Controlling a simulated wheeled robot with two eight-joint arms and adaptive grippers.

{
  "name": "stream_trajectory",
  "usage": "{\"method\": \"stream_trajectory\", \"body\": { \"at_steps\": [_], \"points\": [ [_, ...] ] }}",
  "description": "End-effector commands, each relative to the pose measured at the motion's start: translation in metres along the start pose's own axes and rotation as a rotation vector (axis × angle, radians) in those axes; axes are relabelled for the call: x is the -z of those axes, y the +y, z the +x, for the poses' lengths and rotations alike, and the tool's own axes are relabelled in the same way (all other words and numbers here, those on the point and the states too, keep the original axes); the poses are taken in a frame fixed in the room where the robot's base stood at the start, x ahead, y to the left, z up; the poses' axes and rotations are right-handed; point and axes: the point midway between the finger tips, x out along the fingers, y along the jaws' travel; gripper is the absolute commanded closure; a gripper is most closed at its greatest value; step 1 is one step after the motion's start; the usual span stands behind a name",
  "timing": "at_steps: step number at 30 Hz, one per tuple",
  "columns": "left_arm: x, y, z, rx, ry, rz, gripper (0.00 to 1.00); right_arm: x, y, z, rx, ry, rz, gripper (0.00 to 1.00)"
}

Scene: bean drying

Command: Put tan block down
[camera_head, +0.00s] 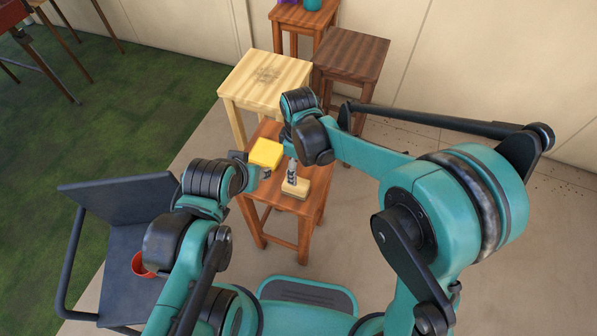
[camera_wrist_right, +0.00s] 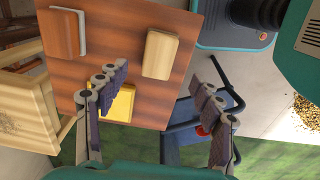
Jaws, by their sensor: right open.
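The tan block (camera_head: 295,190) lies on the reddish-brown stool (camera_head: 315,180), toward the side nearest me. In the right wrist view the tan block (camera_wrist_right: 160,54) lies flat, beyond the spread fingers. My right gripper (camera_head: 291,172) shows just above it in the head view; in the wrist view my right gripper (camera_wrist_right: 162,100) is open with nothing between its fingers. The yellow block (camera_wrist_right: 122,104) is partly hidden by a right finger in the wrist view.
A brown block (camera_wrist_right: 60,34) with a pale side lies at the stool's far side. A pale stool (camera_head: 265,80) and a dark brown stool (camera_head: 350,55) stand behind. A dark chair (camera_head: 125,195) with a red cup (camera_head: 142,264) is at left. Bare stool top separates the blocks.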

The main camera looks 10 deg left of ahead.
Motion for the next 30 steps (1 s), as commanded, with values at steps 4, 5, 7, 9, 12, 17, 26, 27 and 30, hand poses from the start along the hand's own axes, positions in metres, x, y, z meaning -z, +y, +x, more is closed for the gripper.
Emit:
{"method": "stream_trajectory", "body": {
  "at_steps": [4, 5, 7, 9, 12, 17, 26, 27, 30],
  "points": [
    [0.002, 0.0, -0.003, 0.0, 0.0, 0.0, 0.6, 0.0, 0.0, -0.013, 0.0, 0.0, 0.0, 0.33],
    [0.002, 0.0, -0.003, 0.0, 0.0, 0.0, 0.6, 0.0, 0.0, -0.013, 0.0, 0.0, 0.0, 0.33],
    [0.002, 0.0, -0.003, 0.0, 0.0, 0.0, 0.6, 0.0, 0.0, -0.014, 0.0, 0.0, 0.0, 0.33],
    [0.002, 0.0, -0.003, 0.0, 0.0, 0.0, 0.6, 0.0, 0.0, -0.014, 0.0, 0.0, 0.0, 0.33],
    [0.002, 0.0, -0.003, 0.0, 0.0, 0.0, 0.6, -0.006, 0.002, -0.019, -0.008, 0.007, 0.024, 0.33],
    [0.002, 0.0, -0.003, 0.0, 0.0, 0.0, 0.6, -0.048, 0.009, -0.05, -0.063, 0.061, 0.2, 0.33],
    [0.002, 0.0, -0.003, 0.0, 0.0, 0.0, 0.6, -0.176, -0.003, -0.11, -0.243, 0.261, 0.772, 0.33],
    [0.002, 0.0, -0.003, 0.0, 0.0, 0.0, 0.6, -0.192, -0.008, -0.114, -0.267, 0.291, 0.847, 0.33],
    [0.002, 0.0, -0.003, 0.0, 0.0, 0.0, 0.6, -0.226, -0.02, -0.119, -0.324, 0.365, 1.022, 0.33]
  ]
}}
